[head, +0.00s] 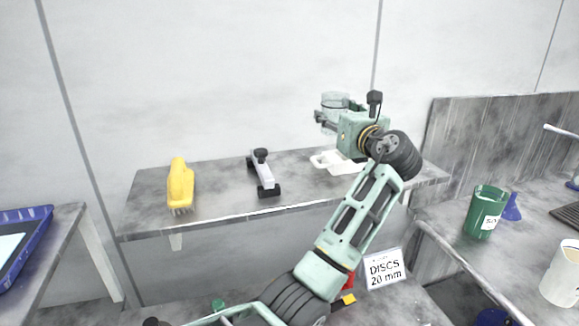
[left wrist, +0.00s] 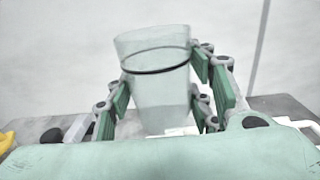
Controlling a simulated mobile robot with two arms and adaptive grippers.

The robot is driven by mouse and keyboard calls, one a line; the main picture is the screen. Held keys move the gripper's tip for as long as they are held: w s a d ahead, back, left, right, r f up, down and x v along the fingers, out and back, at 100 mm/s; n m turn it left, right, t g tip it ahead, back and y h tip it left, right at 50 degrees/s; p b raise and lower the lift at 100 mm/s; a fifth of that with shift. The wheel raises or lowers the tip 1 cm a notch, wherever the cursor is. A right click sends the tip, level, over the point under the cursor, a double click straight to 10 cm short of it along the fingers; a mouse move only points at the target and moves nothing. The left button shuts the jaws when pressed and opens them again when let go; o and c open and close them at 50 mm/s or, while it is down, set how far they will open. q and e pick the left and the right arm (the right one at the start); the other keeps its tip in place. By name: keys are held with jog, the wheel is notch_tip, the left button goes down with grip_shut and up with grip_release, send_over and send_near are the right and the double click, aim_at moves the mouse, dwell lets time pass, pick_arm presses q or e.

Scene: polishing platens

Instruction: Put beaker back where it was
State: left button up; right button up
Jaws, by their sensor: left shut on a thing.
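My left gripper (head: 326,118) is shut on the clear beaker (head: 335,100) and holds it above the right part of the wall shelf (head: 215,215). In the left wrist view the beaker (left wrist: 155,85) is upright with a dark band around it, between the green finger pads of my left gripper (left wrist: 158,92). A white holder (head: 322,161) lies on the shelf below and is partly hidden by my arm. The beaker is apart from the shelf in the head view. My right gripper is not in view.
A green cup (head: 482,215) and a white cup (head: 562,275) stand on the right bench. A sign (head: 384,268) reads "DISCS 20 mm". A blue tray (head: 40,225) is at left.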

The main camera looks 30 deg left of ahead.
pick_arm(q)
jog(key=s+a+f+p, duration=0.1)
jog(key=s, duration=0.2)
jog(key=s+a+f+p, duration=0.1)
jog(key=s+f, duration=0.1)
jog(key=s, duration=0.1)
jog(key=s+a+f+p, duration=0.1)
jog(key=s+f, duration=0.1)
jog(key=s, duration=0.2)
jog(key=shift+f, duration=0.2)
jog(key=shift+s+a+f, duration=0.15)
jog(key=shift+s+f, duration=0.25)
jog(key=shift+s, duration=0.15)
notch_tip(320, 180, down, 3)
jog(key=shift+f+p, duration=0.1)
jog(key=shift+p, duration=0.45)
jog(key=shift+f, duration=0.5)
jog(key=o, duration=1.5)
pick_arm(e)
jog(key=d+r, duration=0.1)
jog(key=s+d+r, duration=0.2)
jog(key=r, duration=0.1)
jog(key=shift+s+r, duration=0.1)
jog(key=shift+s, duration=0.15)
